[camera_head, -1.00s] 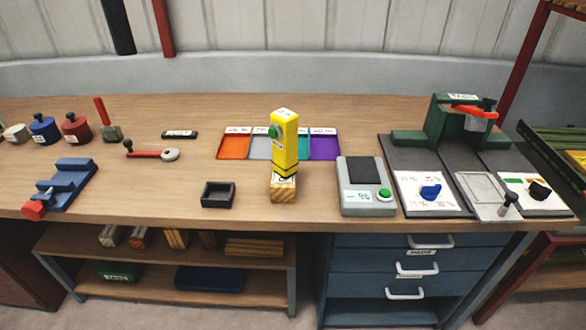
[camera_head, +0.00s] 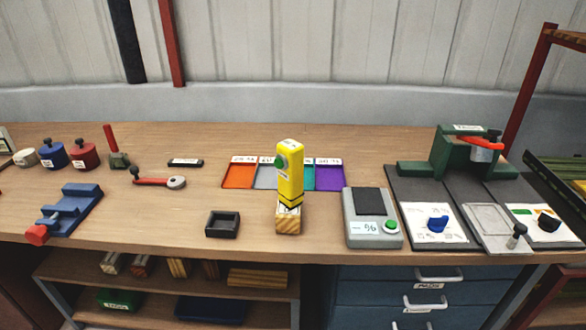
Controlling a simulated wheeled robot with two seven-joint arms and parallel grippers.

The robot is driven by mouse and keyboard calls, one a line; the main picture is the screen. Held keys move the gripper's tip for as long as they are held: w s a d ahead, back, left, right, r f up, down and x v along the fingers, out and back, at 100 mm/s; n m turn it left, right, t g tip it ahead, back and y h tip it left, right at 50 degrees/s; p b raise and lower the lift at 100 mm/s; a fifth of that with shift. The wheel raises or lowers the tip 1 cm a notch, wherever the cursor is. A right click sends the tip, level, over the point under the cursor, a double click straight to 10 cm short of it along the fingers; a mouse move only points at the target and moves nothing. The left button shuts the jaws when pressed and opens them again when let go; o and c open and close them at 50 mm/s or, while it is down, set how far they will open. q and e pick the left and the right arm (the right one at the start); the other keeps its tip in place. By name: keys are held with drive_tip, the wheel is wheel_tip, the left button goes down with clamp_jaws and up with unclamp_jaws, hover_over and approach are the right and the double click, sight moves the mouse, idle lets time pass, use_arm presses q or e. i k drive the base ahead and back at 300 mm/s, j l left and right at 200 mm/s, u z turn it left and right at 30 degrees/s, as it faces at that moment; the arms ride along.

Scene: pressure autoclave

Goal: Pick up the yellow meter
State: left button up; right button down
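The yellow meter (camera_head: 290,176) stands upright near the front middle of the workbench in the head view. It has a green round button on its upper left side and dark markings near its lower end. Its base rests on or in a small wooden block (camera_head: 288,224); the exact fit cannot be told. Neither of my grippers shows in the head view.
On the workbench (camera_head: 150,222), a black tray (camera_head: 223,224) stands left of the meter and a grey scale (camera_head: 372,232) right of it. Coloured trays (camera_head: 238,174) lie behind. A blue vise (camera_head: 70,211) is at left, a green press (camera_head: 458,155) at right.

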sight(291, 178)
drive_tip(key=i+l, duration=0.1)
drive_tip(key=l, duration=0.35)
drive_tip(key=i+l+u, duration=0.1)
drive_tip(key=l, duration=0.3)
drive_tip(key=i+l, duration=0.1)
drive_tip(key=l, duration=0.35)
drive_tip(key=u, duration=0.05)
